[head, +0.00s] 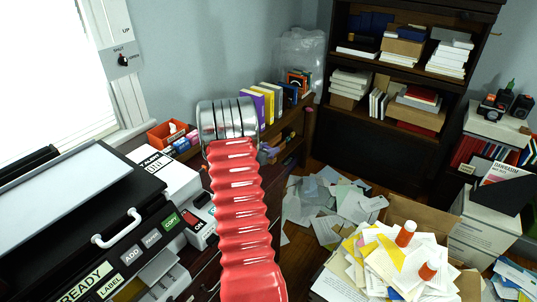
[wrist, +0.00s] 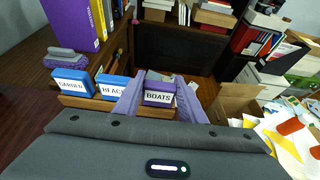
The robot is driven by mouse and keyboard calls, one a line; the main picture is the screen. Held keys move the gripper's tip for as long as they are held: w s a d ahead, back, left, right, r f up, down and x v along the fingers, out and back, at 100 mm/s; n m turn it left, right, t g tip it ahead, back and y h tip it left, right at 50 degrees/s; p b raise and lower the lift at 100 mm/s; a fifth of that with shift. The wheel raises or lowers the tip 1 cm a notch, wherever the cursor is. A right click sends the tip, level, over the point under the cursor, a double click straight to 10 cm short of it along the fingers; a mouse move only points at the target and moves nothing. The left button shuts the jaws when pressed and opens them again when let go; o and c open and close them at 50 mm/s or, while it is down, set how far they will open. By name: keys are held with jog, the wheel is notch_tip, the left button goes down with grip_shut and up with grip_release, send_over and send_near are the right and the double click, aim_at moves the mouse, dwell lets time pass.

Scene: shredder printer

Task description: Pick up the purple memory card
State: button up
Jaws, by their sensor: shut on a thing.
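The purple memory card (wrist: 158,96), with a white label reading BOATS, is between the two purple fingers of my gripper (wrist: 160,100) in the wrist view. My gripper is shut on it. Its lower part is hidden behind the dark body of my gripper. Two blue cards, labelled GARDEN (wrist: 72,82) and BEACH (wrist: 113,87), stand to the left of it in the wrist view. In the head view my red arm covers the area, and I cannot make out the purple card there.
A wooden edge (wrist: 88,103) runs by the blue cards. A grey and purple object (wrist: 68,58) and a purple binder (wrist: 72,22) are behind them. In the head view, a printer (head: 75,215) stands at left, a paper-filled box (head: 418,210) at right, and scattered papers (head: 325,205) cover the floor.

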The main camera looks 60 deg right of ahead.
jog(key=shift+r, duration=0.15)
notch_tip(320, 180, up, 10)
jog(key=shift+f, duration=0.1)
dwell(0.5)
